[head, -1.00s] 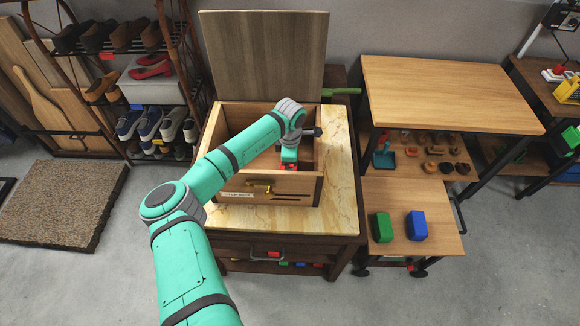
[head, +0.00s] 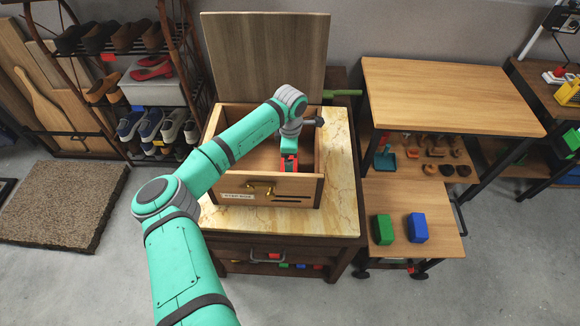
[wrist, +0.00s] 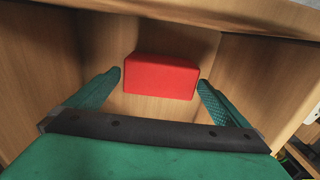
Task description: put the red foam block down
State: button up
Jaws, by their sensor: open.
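The red foam block (wrist: 160,76) lies inside the open wooden box, near its front wall in the head view. My gripper (wrist: 160,88) is open, with one finger on each side of the block and a narrow gap visible at each side. In the head view my gripper (head: 289,163) reaches down into the box (head: 303,188), and only a little red of the block shows around it. The block's underside is hidden, but it appears to rest on the box floor.
The box's lid (head: 265,55) stands open at the back. The box sits on a marble-topped cabinet (head: 340,190). To the right, a low cart (head: 400,195) holds a green block (head: 383,229) and a blue block (head: 417,227). A shoe rack (head: 150,80) stands at left.

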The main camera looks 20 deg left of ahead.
notch_tip(320, 180, up, 7)
jog(key=shift+d+r, duration=0.1)
jog(key=shift+r, duration=0.05)
dwell(0.4)
